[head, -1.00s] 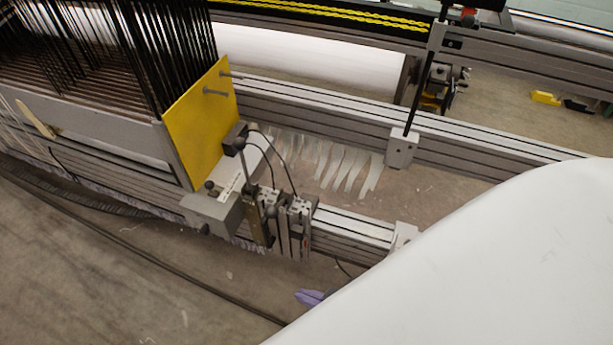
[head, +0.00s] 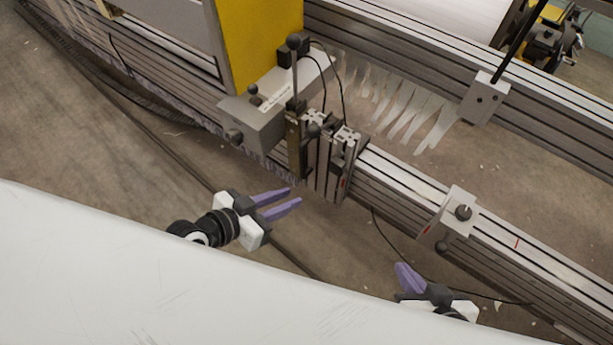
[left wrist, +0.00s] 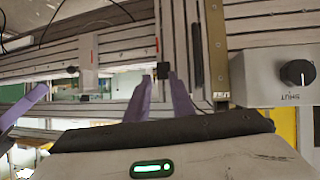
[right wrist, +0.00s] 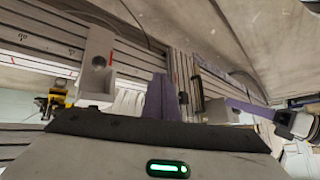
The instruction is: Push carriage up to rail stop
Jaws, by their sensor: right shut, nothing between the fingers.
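The carriage (head: 330,160), a block of upright metal plates with black cables, sits on the front rail (head: 395,185). A grey bracket with a dark knob, apparently the rail stop (head: 452,220), sits further right on the rail, with bare rail between them. My left gripper (head: 294,198) is open and empty, below and in front of the carriage, apart from it. My right gripper (head: 402,267) is shut and empty, low in front of the stop. The left wrist view shows the carriage (left wrist: 195,45) beyond the fingers; the right wrist view shows the stop (right wrist: 98,62).
A grey box (head: 265,115) with knobs and a lever adjoins the carriage on its left, below a yellow panel (head: 265,45). White strips (head: 400,105) hang behind the rail. A second bracket (head: 484,97) stands on the back rail. A thin cable lies on the floor.

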